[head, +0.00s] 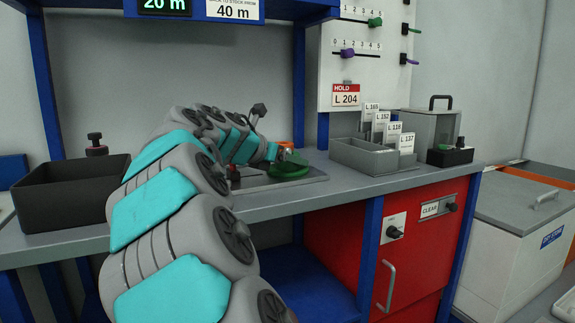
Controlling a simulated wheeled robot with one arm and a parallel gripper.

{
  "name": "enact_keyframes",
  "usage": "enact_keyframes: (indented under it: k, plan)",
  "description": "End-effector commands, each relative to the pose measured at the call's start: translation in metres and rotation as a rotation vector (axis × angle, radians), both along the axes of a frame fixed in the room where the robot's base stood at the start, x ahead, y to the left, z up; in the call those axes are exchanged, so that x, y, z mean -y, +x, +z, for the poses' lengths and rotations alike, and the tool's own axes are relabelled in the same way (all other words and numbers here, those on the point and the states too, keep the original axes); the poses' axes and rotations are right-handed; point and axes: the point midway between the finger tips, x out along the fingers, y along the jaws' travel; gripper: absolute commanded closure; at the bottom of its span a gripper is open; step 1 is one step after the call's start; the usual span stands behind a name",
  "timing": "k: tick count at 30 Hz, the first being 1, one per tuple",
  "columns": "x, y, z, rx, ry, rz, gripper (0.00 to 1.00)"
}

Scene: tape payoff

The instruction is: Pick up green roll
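The green roll (289,170) lies on a grey plate (308,174) on the workbench, just right of the end of my arm. My gripper (284,153) is at the far end of my teal and grey arm, close above and behind the roll. Its fingers are too small and partly hidden to read, so I cannot tell whether they touch the roll or are open or shut.
A black bin (70,205) stands at the left of the bench (345,187). A grey card holder (370,158) and a grey lidded box (436,126) stand to the right. A board with sliders (366,65) rises behind. A red cabinet (408,262) is below.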

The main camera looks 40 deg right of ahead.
Motion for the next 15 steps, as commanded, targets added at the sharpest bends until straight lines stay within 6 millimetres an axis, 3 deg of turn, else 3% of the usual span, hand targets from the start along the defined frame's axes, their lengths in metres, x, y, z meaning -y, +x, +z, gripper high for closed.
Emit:
enact_keyframes:
  k: [2,15]
  plan:
    - [0.0,0.0,-0.0001,0.0,0.0,0.0,0.36]
    - [-0.0001,0.0002,-0.0002,0.0,0.0,0.0,0.85]
